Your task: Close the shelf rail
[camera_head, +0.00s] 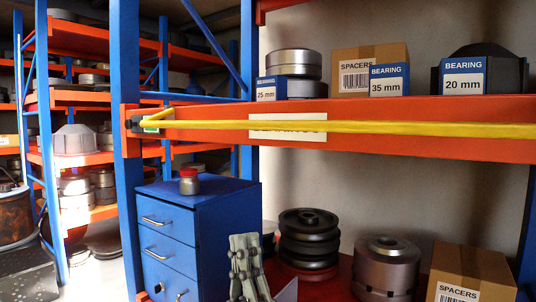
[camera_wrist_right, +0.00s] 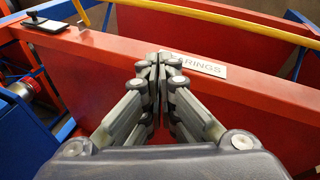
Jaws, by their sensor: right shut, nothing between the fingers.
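The yellow shelf rail (camera_head: 400,127) runs across the front of the orange shelf beam (camera_head: 440,145), passing over a white sign (camera_head: 288,135). Its left end bends near a dark bracket (camera_head: 136,124) with a green-and-white mark on the blue post. In the right wrist view the rail (camera_wrist_right: 225,17) crosses the top, and a dark plate (camera_wrist_right: 48,25) lies at the upper left. My right gripper (camera_head: 243,242) is shut and empty, below the beam in the head view. In the wrist view its fingertips (camera_wrist_right: 160,58) overlap the sign (camera_wrist_right: 200,66); contact is unclear. My left gripper is not in view.
Bearing boxes (camera_head: 389,80) and a spacers carton (camera_head: 360,60) stand on the upper shelf. A blue drawer cabinet (camera_head: 215,215) carries a red-capped jar (camera_head: 189,184). Below are a dark pulley (camera_head: 308,235), a metal cylinder (camera_head: 386,265) and another carton (camera_head: 470,270).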

